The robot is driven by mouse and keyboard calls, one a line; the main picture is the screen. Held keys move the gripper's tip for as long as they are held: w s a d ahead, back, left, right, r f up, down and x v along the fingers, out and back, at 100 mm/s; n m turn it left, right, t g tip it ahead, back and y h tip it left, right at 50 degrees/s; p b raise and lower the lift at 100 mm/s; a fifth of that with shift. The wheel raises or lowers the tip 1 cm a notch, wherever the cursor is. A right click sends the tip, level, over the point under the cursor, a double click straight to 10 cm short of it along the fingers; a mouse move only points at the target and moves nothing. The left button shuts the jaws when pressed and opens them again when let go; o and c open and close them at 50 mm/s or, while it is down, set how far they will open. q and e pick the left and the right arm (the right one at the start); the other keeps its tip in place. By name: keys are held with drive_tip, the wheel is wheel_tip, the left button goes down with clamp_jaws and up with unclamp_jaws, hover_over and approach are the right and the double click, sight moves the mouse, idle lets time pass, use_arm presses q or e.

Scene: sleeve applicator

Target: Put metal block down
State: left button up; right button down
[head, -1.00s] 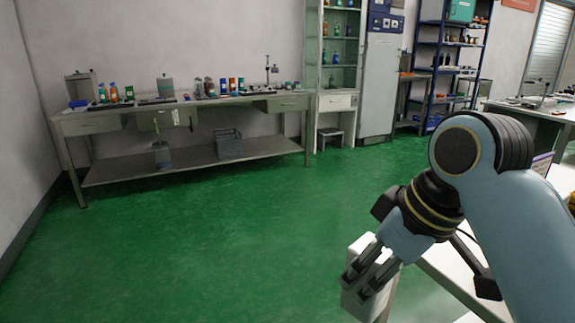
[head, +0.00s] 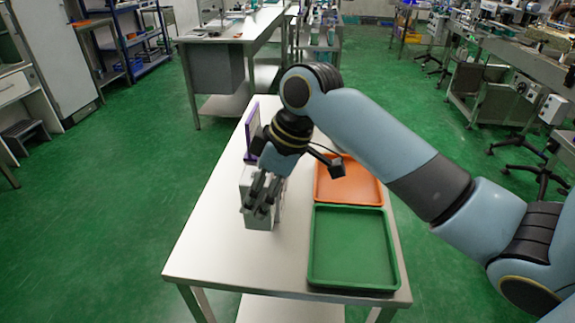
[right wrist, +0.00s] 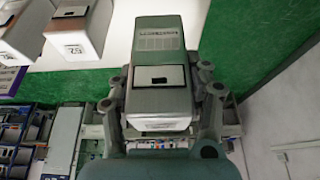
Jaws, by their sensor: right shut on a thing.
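My right gripper (head: 262,205) is shut on a grey-white metal block (head: 259,222) with a boxy shape. In the head view the block appears over the left half of the white table (head: 215,235), left of the trays. I cannot tell whether its bottom touches the table. In the right wrist view the block (right wrist: 159,75) sits between both fingers, with a dark slotted window on its face. My left gripper is not in view.
A green tray (head: 352,250) and an orange tray (head: 350,190) lie on the table's right side. A purple-framed panel (head: 252,132) stands behind the gripper. In the right wrist view, similar blocks (right wrist: 75,30) stand at upper left. The table's front left is clear.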

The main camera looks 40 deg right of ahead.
wheel_tip(320, 180, down, 5)
drive_tip(key=shift+w+a+r, duration=0.1)
drive_tip(key=shift+f, duration=0.4)
wheel_tip(320, 180, down, 4)
drive_tip(key=shift+r, duration=0.25)
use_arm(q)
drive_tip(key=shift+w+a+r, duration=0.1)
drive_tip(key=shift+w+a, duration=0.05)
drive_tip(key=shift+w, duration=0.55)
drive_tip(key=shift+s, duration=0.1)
use_arm(e)
drive_tip(key=c, duration=0.6)
unclamp_jaws()
drive_tip(key=shift+f, duration=0.1)
